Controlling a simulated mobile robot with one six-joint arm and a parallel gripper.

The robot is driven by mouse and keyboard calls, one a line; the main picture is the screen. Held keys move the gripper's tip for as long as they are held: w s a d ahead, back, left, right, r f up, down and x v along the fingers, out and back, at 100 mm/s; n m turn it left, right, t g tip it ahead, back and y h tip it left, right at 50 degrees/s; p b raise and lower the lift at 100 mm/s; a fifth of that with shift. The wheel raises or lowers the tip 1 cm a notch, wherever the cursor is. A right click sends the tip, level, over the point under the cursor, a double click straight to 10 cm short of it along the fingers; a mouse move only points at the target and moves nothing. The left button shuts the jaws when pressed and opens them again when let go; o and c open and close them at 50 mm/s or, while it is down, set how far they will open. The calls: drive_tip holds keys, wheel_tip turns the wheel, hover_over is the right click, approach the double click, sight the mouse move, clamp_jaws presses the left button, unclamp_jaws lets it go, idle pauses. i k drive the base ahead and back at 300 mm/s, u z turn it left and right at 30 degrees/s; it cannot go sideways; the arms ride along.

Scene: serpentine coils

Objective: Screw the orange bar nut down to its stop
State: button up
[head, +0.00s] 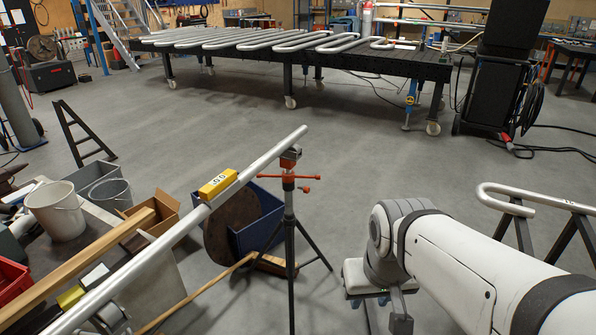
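The orange bar nut (289,177) sits on the upper part of a black tripod stand (290,235), its bar reaching out to both sides. A smaller orange knob (305,188) is just below it on the right. The stand's head (290,158) is under a long silver pipe (262,160), close to the pipe's far end. The thread and any stop are too small to make out. My gripper (384,304) is low at the right, apart from the nut and the stand. Its fingers are partly hidden, so I cannot tell whether it is open or shut.
A yellow level (218,184) rests on the sloping pipe. A blue bin (262,218), a cardboard box (160,212) and buckets (57,209) crowd the left. A bent pipe (535,197) on black trestles is at right. Floor (340,150) beyond the stand is clear.

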sight(289, 178)
drive_tip(key=z, duration=0.55)
drive_tip(key=i, duration=1.95)
drive_tip(key=u, duration=0.25)
